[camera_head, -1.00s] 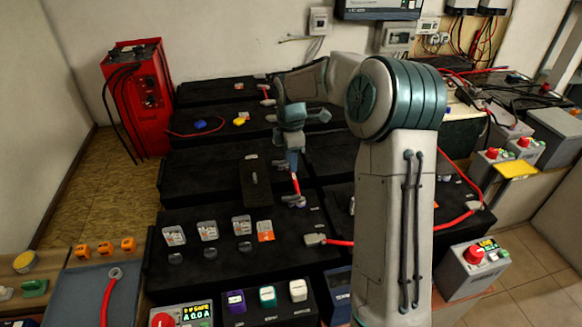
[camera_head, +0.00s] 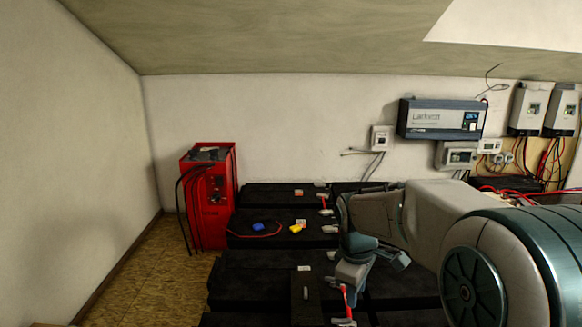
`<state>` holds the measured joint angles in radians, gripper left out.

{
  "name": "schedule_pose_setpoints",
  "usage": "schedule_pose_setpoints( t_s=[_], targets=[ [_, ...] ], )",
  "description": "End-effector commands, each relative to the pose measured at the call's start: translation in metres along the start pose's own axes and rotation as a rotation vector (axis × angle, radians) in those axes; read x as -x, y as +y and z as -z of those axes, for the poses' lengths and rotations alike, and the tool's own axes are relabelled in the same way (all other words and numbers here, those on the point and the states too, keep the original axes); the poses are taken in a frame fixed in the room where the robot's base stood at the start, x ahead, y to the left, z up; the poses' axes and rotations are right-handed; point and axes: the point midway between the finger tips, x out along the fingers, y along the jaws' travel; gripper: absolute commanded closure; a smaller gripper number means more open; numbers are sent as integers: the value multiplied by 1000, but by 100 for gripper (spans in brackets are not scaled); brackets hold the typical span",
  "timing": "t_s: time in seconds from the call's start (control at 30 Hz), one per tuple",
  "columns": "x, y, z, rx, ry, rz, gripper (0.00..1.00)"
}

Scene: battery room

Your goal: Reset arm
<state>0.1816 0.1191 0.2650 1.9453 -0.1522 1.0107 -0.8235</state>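My arm comes in from the right and reaches over the black batteries. My gripper (camera_head: 350,287) points down at the end of the arm, above the dark tops of the battery rows. A short red cable (camera_head: 346,300) with grey ends shows just below it, in line with its tip. The fingers are small and partly hidden by the wrist, so I cannot tell whether they are apart or touch the cable.
Black batteries (camera_head: 262,278) fill the lower middle. A blue piece (camera_head: 258,226) and a yellow piece (camera_head: 296,229) lie on one row. A red cabinet (camera_head: 208,198) stands at left beside free floor (camera_head: 150,275). A blue-grey inverter (camera_head: 441,119) hangs on the back wall.

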Motion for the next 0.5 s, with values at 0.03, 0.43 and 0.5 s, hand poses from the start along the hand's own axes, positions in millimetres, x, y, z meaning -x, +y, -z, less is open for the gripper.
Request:
schedule_pose_setpoints(
  t_s=[0.03, 0.43, 0.5],
  targets=[
    [12, -14, -10, -77, 6, -17, 67],
    [44, -112, -86, -739, 125, -39, 67],
    [44, -125, -96, -829, 149, -30, 67]
  ],
)
